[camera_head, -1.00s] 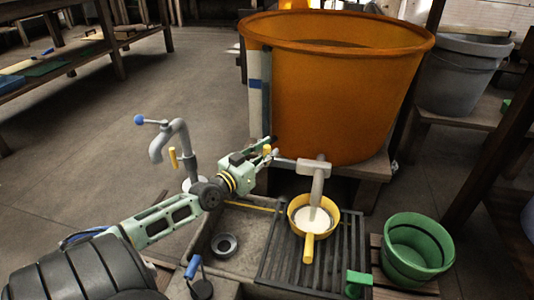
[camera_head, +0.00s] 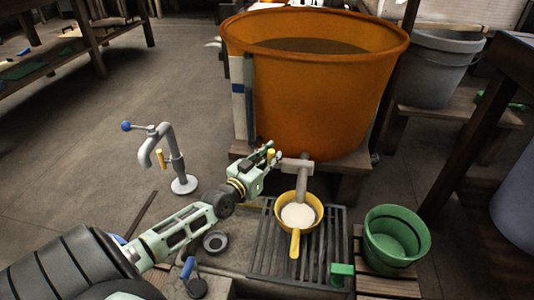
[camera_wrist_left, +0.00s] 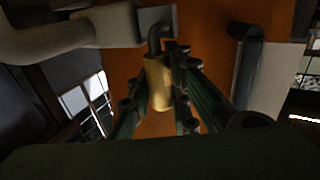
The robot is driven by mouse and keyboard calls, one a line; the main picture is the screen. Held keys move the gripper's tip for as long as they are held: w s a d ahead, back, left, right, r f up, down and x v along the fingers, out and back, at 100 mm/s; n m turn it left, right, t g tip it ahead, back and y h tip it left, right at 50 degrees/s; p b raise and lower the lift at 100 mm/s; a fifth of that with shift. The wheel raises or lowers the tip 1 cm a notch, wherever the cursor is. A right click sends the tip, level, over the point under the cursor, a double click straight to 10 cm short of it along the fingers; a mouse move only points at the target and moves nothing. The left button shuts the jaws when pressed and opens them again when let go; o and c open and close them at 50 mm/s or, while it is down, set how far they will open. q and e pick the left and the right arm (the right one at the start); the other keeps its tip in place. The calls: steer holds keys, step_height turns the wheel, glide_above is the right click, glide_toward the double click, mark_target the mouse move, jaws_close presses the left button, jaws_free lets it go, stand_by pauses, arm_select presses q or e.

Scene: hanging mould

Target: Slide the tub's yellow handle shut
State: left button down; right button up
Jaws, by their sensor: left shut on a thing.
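The orange tub (camera_head: 310,100) stands on a wooden stand. A grey outlet with a downward spout (camera_head: 302,180) comes out low on its front. The small yellow handle (camera_head: 270,154) sits left of the outlet. In the left wrist view the yellow handle (camera_wrist_left: 158,84) hangs from a dark bent rod, between my two dark fingers. My left gripper (camera_head: 268,160) is shut on this handle, and its fingers also show in the left wrist view (camera_wrist_left: 157,98). My right gripper is not in view.
A yellow pan (camera_head: 313,204) with white contents sits under the spout on a dark slatted grate (camera_head: 265,245). A green bucket (camera_head: 375,245) stands at right. A grey tap (camera_head: 170,150) with a blue knob stands at left. Open floor lies behind the tap.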

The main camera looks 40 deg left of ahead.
arm_select(q)
steer(key=shift+d+f, duration=0.1)
steer(key=shift+d, duration=0.2)
steer(key=c, duration=1.6)
jaws_free()
steer(key=shift+d, duration=0.1)
steer(key=shift+s, duration=0.45)
steer(key=s, duration=1.1)
steer(key=shift+d, duration=0.1)
